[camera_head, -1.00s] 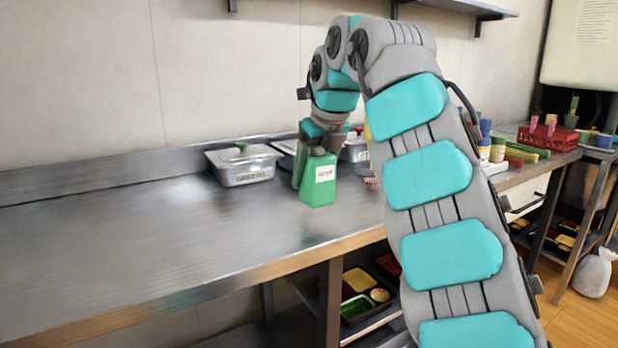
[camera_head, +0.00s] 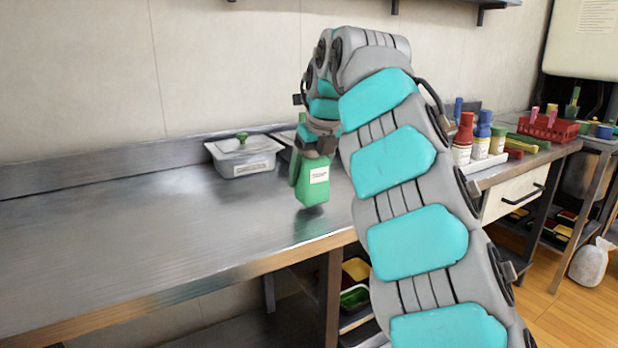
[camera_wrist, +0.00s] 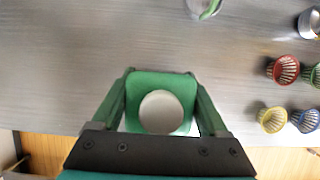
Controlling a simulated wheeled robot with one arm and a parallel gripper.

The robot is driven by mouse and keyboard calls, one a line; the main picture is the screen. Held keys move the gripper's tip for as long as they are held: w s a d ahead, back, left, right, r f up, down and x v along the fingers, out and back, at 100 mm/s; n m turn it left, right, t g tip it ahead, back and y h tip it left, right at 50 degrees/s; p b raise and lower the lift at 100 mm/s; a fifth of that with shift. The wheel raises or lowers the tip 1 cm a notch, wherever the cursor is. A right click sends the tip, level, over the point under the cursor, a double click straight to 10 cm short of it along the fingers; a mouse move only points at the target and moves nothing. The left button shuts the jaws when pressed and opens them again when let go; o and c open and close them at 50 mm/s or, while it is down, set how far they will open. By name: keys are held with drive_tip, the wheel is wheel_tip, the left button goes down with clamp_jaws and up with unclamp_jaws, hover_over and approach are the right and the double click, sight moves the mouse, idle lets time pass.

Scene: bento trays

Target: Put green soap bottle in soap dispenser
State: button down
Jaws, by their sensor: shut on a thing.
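The green soap bottle (camera_head: 314,188) with a white label is in my gripper, over the front part of the steel counter in the head view. It leans slightly, and a dark green reflection shows below its base; it looks a little above the counter. My gripper (camera_wrist: 160,80) is shut on it, with one green finger on each side. In the wrist view the bottle (camera_wrist: 160,83) shows from above with a pale round top. My arm hides part of the counter. A round thing with green in it (camera_wrist: 204,8) is cut off at the wrist view's top. I cannot identify the soap dispenser.
A lidded clear container (camera_head: 243,157) stands at the counter's back. Several bottles in a white tray (camera_head: 490,162) and a red basket (camera_head: 548,129) are at right. Small colored ribbed cups, including a red one (camera_wrist: 283,69), lie right in the wrist view. The counter's left is clear.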

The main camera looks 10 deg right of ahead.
drive_tip(key=shift+f, duration=0.55)
unclamp_jaws()
drive_tip(key=shift+f, duration=0.15)
